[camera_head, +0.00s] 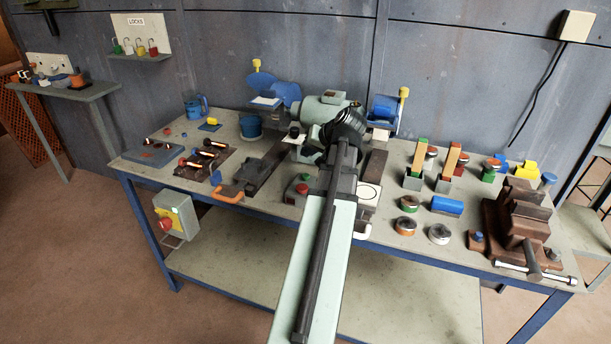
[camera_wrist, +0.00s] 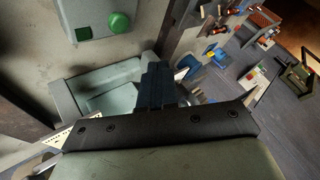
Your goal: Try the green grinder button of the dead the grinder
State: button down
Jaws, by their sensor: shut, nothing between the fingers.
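The bench grinder (camera_head: 322,108) has a grey-green motor body with blue guards at both sides and stands at the back middle of the bench. A small grey-green switch box (camera_head: 294,196) with a red button (camera_head: 302,189) sits in front of it, left of my arm. In the wrist view a round green button (camera_wrist: 119,22) stands out on a grey-green box at the top. My gripper (camera_wrist: 158,72) is shut and empty, below and right of that button in the picture and apart from it. In the head view my arm hides the fingertips.
A brown vise (camera_head: 522,225) stands at the right front corner. A rack of padlocks (camera_head: 140,50) hangs on the wall. A grey isolator box (camera_head: 175,218) hangs at the bench's left front.

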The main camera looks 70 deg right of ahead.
aim_at(308, 176)
jog(key=shift+f, duration=2.5)
jog(key=shift+f, duration=0.95)
dwell(1.1)
jog(key=shift+r, duration=0.95)
jog(key=shift+r, duration=0.1)
jog(key=shift+r, duration=2.35)
